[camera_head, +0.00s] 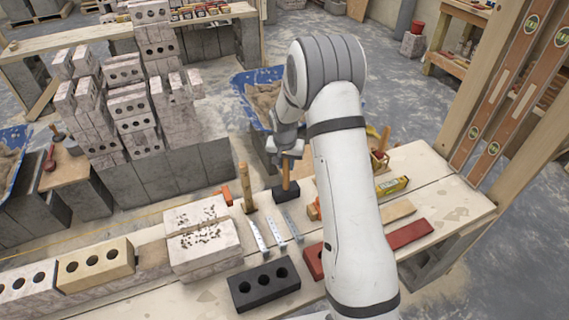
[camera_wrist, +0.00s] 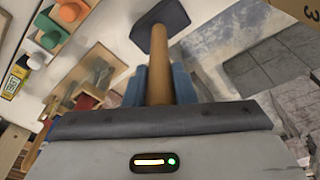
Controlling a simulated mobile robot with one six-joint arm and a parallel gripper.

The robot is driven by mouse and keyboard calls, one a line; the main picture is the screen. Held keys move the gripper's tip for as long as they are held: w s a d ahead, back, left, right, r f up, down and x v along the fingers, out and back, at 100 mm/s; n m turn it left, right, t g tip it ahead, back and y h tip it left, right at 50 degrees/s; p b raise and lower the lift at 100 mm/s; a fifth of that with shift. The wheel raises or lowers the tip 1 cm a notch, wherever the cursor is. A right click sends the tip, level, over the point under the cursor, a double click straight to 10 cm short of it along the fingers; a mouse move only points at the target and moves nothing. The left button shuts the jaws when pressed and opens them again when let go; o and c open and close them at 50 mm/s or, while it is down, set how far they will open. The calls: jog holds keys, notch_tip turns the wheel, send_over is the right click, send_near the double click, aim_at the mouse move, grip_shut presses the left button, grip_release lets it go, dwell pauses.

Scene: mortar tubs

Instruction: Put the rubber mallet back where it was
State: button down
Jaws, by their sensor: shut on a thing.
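The rubber mallet has a black head (camera_head: 286,193) and a wooden handle (camera_head: 286,170). It hangs head down from my gripper (camera_head: 285,150) at the back edge of the workbench (camera_head: 450,205). My gripper is shut on the handle. In the wrist view the handle (camera_wrist: 160,68) runs from between the bluish fingers (camera_wrist: 157,85) to the dark head (camera_wrist: 160,22). I cannot tell whether the head touches the bench top. My arm hides part of the bench to the right of the mallet.
Metal straps (camera_head: 272,229) lie in front of the mallet. An orange tool (camera_head: 224,195) and an upright wooden handle (camera_head: 248,190) are to its left. A black three-hole brick (camera_head: 263,287) lies nearer. A yellow box (camera_head: 391,187) and red brick (camera_head: 409,233) lie right of my arm.

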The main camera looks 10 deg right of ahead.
jog(key=shift+f+b, duration=0.3)
jog(key=c, duration=1.1)
grip_release()
